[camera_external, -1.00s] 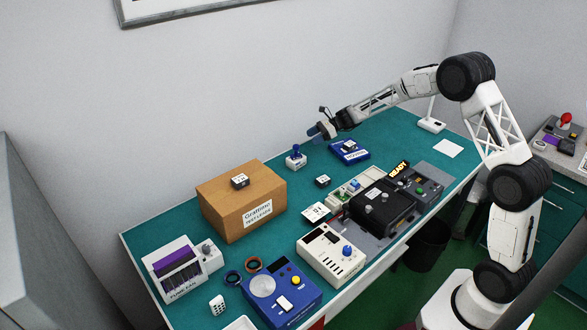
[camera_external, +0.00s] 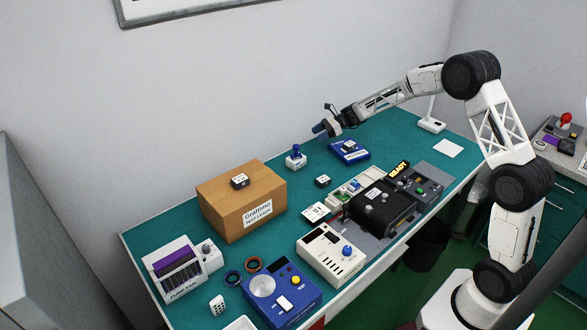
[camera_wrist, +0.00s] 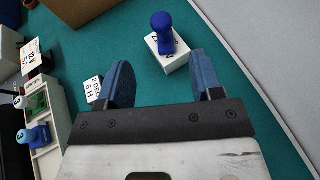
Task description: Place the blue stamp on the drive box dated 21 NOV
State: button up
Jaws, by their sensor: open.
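The blue stamp (camera_external: 297,152) stands upright on a white block (camera_external: 296,163) near the wall edge of the green bench. In the wrist view the stamp (camera_wrist: 162,32) and its block (camera_wrist: 174,60) are just beyond my fingertips. My gripper (camera_external: 321,128) is open and empty above the bench, to the right of the stamp; its blue fingers (camera_wrist: 163,75) show apart. Small dated boxes sit on the cardboard carton (camera_external: 240,181), on the bench (camera_external: 322,181) and on a blue pad (camera_external: 349,146). One label (camera_wrist: 94,88) seems to read 2 DEC; I cannot make out 21 NOV.
The large cardboard carton (camera_external: 225,210) stands left of the stamp. A black machine (camera_external: 385,205) with a READY sign, a cream box (camera_external: 330,255) and a blue device (camera_external: 280,297) line the front. A lamp base (camera_external: 431,125) stands at right. Bench around the stamp is clear.

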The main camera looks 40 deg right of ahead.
jog(key=s+a+r+n+g+h, duration=0.15)
jog(key=s+r+n, duration=0.25)
jog(key=s, duration=0.6)
jog(key=s+a+r+n+g+h, duration=0.15)
jog(key=s+r+n, duration=0.3)
jog(key=s, duration=0.55)
jog(key=s+a+r+n+g+h, duration=0.1)
jog(key=s+a+r+n+h, duration=0.3)
jog(key=s, duration=0.6)
jog(key=s+d+n+h, duration=0.2)
jog(key=s+n, duration=0.1)
jog(key=s, duration=0.7)
jog(key=s+d+n+t+h, duration=0.1)
jog(key=s+d+n, duration=0.1)
jog(key=s, duration=0.8)
jog(key=s+d+n+h, duration=0.2)
jog(key=s+n, duration=0.3)
jog(key=s, duration=0.5)
jog(key=shift+s+f+t+h, duration=0.25)
jog(key=shift+s+t+h, duration=0.05)
